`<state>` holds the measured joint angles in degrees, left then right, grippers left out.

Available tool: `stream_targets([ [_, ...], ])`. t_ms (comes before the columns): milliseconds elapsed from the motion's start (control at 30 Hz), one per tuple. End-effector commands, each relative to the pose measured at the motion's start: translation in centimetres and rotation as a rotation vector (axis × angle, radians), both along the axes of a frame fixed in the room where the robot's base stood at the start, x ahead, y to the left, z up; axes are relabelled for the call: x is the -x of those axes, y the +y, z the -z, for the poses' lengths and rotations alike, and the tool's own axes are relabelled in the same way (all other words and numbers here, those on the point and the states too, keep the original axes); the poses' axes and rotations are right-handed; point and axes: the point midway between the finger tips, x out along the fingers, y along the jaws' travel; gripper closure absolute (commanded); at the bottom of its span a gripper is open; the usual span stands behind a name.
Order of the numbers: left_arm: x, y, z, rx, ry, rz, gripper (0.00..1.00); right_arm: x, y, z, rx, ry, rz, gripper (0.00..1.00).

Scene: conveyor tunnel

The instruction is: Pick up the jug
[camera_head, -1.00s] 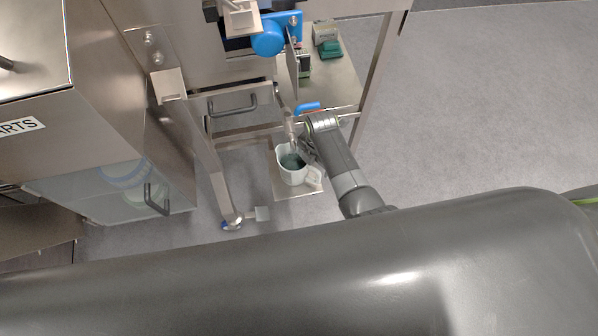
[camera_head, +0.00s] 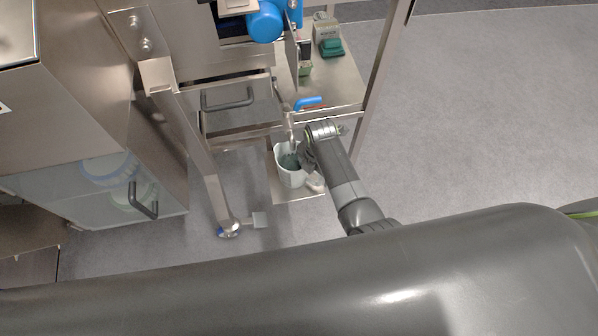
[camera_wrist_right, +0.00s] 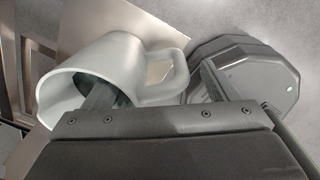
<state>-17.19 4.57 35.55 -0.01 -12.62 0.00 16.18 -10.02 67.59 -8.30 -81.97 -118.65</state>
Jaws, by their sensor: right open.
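The jug (camera_head: 286,178) is white with a dark greenish inside. It stands on a low metal shelf (camera_head: 297,196) below the machine. In the right wrist view the jug (camera_wrist_right: 136,62) is at the left, with its mouth towards the lower left and its handle pointing right. My right gripper (camera_head: 304,160) is open at the jug's right rim. In the wrist view one finger of the gripper (camera_wrist_right: 155,90) overlaps the jug's mouth and seems to reach inside; the other is beyond the handle. Contact cannot be told. My left gripper is not in view.
A blue-handled valve (camera_head: 309,103) and a spout are just above the jug. A metal drawer with a dark handle (camera_head: 228,100) is up left. A slanted metal leg (camera_head: 207,180) stands left of the shelf. Open floor (camera_head: 480,120) lies to the right.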

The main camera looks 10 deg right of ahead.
Motion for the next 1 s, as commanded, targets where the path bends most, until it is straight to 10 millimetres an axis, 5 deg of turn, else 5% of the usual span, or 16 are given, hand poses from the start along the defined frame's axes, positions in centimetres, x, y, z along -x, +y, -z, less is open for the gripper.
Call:
stream_targets([
  [167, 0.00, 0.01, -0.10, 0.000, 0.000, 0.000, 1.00, 0.01, 0.02, -0.11, 0.000, 0.000, 0.000, 0.21],
  [767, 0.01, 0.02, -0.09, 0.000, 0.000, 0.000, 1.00, 0.02, -0.05, -0.06, 0.001, 0.000, 0.000, 1.00],
  [1000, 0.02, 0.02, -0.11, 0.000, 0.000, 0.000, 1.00, -0.13, -0.03, -0.20, 0.001, -0.003, 0.000, 1.00],
])
